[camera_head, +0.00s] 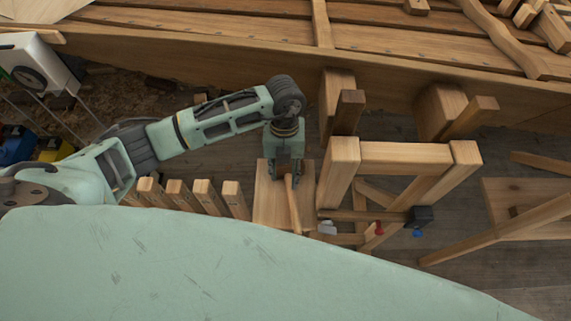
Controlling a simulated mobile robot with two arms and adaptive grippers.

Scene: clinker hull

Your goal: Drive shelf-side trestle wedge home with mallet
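My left gripper (285,166) points down over a small wooden bench top (265,205). Its two fingers look spread, with the upper end of a pale wooden handle (294,208), likely the mallet's, between or just below them. I cannot tell whether they touch it, and no mallet head shows clearly. A wooden trestle (405,158) stands right of the bench, against the hull. Two darker wedge-like pieces, one at left (348,111) and one at right (472,117), sit beside pale blocks at the hull. Which is the shelf-side wedge is unclear. My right gripper is out of view.
The planked hull (430,65) runs across the back. Several upright wood pieces (204,194) stand left of the bench. A dark box (421,216) and small red and blue items are low on the trestle. Another wooden stand (520,205) is at right.

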